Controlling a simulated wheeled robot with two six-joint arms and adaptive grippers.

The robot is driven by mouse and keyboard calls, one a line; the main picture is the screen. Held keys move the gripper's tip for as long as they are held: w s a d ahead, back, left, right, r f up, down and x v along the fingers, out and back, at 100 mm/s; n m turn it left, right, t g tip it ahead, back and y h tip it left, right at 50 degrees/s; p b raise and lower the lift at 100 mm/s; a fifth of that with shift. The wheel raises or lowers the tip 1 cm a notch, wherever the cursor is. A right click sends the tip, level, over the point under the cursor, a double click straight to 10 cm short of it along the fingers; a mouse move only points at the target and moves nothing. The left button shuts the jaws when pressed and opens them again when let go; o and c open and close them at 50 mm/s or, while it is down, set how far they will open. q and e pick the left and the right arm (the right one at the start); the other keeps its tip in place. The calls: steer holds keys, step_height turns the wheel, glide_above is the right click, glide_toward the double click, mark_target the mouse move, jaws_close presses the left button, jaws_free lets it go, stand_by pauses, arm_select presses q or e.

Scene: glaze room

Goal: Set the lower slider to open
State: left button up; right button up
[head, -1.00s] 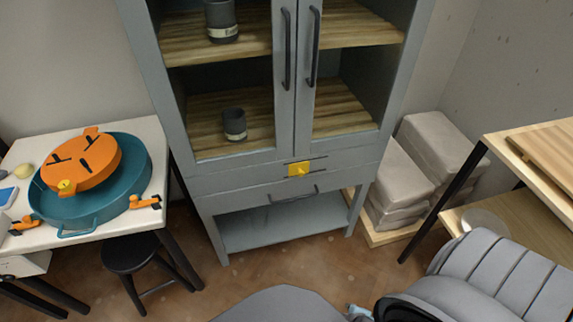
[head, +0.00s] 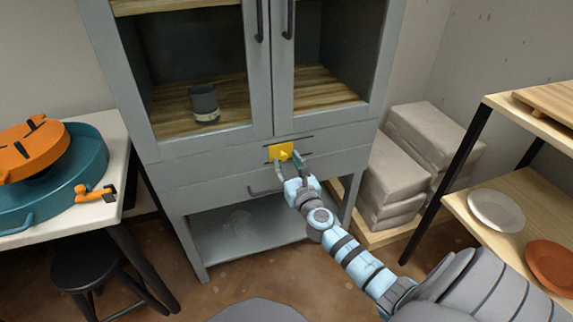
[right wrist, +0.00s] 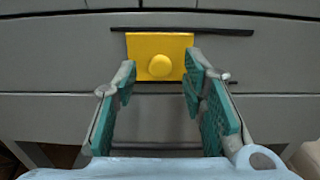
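The lower slider is a yellow square plate with a round knob (head: 281,151) on the front of the grey cabinet, below the glass doors. My right gripper (head: 279,171) is just in front of and slightly below the knob. In the right wrist view its teal-padded fingers (right wrist: 158,85) are apart, one to each side of the knob, with nothing clearly held between them. My left gripper is not in view.
The grey cabinet (head: 215,165) has two glass doors with dark handles (head: 259,20) and a drawer handle (head: 262,190) below the slider. A table (head: 119,170) with a teal basin stands left. A shelf rack (head: 478,222) and stacked grey blocks (head: 391,172) stand right.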

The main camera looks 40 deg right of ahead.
steer(key=shift+w+d, duration=0.25)
steer(key=shift+w, duration=0.35)
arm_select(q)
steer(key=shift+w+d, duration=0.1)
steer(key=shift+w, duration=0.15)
arm_select(e)
steer(key=shift+c, duration=0.5)
jaws_close()
